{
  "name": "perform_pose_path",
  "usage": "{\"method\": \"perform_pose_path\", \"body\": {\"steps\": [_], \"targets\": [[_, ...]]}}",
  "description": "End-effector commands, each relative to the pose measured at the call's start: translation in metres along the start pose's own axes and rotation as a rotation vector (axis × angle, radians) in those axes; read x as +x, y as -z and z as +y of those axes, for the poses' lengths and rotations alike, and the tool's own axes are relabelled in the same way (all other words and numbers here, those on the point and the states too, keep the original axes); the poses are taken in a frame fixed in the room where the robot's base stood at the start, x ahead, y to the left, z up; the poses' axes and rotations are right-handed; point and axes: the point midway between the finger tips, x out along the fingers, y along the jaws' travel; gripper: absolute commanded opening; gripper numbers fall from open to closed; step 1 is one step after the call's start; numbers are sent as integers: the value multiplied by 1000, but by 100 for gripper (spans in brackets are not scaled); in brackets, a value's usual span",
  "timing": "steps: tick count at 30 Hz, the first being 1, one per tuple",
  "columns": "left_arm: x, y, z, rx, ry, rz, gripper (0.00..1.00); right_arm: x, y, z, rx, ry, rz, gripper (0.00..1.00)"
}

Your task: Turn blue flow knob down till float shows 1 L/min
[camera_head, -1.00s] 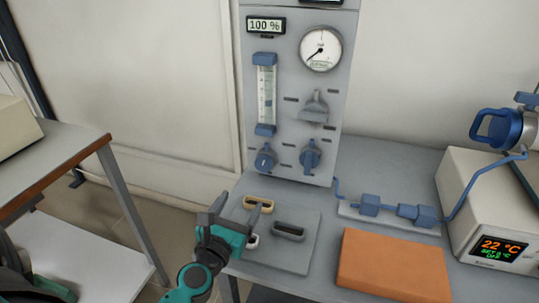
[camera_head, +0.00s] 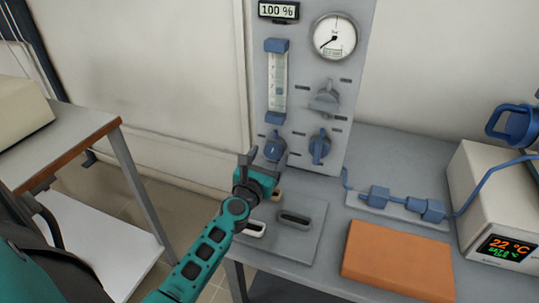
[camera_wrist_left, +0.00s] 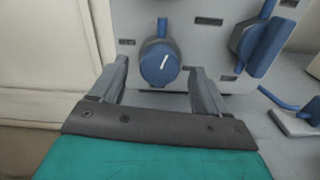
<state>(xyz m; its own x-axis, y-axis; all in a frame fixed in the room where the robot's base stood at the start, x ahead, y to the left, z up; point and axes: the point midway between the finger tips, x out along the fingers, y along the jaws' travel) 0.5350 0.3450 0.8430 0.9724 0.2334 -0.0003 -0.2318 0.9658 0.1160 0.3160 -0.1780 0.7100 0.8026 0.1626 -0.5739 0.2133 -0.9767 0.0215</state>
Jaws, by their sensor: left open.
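The blue flow knob (camera_head: 274,148) is round with a white pointer line, low on the left of the grey gas panel. It also shows in the left wrist view (camera_wrist_left: 160,66), ahead of and between the open fingers. My left gripper (camera_head: 262,161) is open and empty, just in front of and below the knob; I cannot tell whether a finger touches it. The flow tube (camera_head: 277,82) stands above the knob between blue end caps. The float in it is too small to read surely. My right gripper is in neither current view.
A second blue knob (camera_head: 319,147) sits right of the flow knob, below a grey valve handle (camera_head: 325,100). A pressure gauge (camera_head: 335,37) is above. Dark and pale-rimmed slots lie in a plate (camera_head: 300,244) on the bench. An orange block (camera_head: 397,262) lies to the right.

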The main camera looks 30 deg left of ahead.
Motion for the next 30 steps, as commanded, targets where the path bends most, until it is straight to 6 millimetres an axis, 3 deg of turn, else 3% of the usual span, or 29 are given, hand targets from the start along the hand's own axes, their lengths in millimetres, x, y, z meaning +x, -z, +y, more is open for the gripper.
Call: {"method": "perform_pose_path", "body": {"steps": [5, 14, 30], "targets": [[13, 0, 0, 0, 0, -1, 76, 0, 1, -2, 1, 3, 3, 43], [15, 0, 0, 0, 0, 1, 76, 0, 3, -4, 2, 8, 6, 43], [15, 0, 0, 0, 0, 0, 26, 0, 4, -5, 6, 8, 9, 43]]}}
